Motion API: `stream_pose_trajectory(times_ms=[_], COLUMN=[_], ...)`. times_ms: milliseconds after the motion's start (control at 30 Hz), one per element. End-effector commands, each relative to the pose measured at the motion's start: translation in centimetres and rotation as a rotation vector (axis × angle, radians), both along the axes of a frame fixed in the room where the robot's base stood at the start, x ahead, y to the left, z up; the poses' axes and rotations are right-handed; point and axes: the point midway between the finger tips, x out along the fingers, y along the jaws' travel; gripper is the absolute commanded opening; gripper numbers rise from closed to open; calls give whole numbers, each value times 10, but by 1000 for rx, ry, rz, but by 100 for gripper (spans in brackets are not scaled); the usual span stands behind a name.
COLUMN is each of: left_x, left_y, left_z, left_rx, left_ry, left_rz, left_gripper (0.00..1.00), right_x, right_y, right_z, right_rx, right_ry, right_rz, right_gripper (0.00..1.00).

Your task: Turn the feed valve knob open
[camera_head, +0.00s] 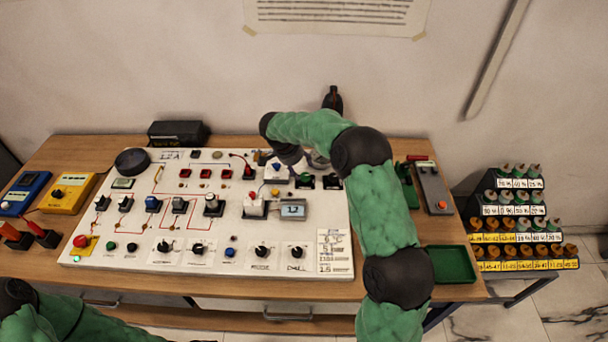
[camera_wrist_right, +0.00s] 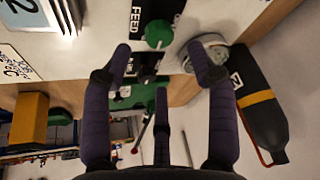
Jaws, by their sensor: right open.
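The feed valve knob (camera_wrist_right: 157,33) is a round green knob beside a black label reading FEED in the right wrist view. A green knob on a black plate (camera_head: 304,178) shows at the panel's upper right in the head view, just below my right gripper. My right gripper (camera_wrist_right: 162,75) is open and empty. Two dark fingers stand either side, with a third between them, and the feed knob lies beyond their tips. In the head view my right gripper (camera_head: 290,155) is partly hidden by its own arm. My left gripper is out of view; only part of its arm shows at lower left.
The white panel (camera_head: 130,263) carries several knobs, switches and a small display (camera_head: 292,209). A dark bottle (camera_head: 332,100) with an orange band stands behind. A green tray (camera_head: 452,264) and a grey meter (camera_head: 433,187) lie right of the panel. A stepped rack (camera_head: 515,252) stands beyond the table.

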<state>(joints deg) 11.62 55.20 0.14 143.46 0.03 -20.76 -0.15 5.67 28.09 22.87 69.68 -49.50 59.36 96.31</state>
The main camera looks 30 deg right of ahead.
Motion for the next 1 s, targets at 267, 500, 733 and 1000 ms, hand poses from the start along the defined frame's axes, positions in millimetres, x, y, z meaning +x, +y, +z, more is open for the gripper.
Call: stream_pose_trajectory(times_ms=[267, 500, 733, 1000], left_x=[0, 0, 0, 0], left_y=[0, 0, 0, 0], left_z=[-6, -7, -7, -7], left_rx=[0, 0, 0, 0], left_ry=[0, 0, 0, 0], left_rz=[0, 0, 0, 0], left_gripper=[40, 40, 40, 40], right_x=[4, 6, 6, 6], right_y=[-17, -24, -24, -24], right_z=[-43, -58, -58, -58], right_rx=[0, -1, -1, 0], right_ry=[1, -1, -2, -2], right_rz=[-1, -1, -1, 0], right_gripper=[58, 58, 58, 5])
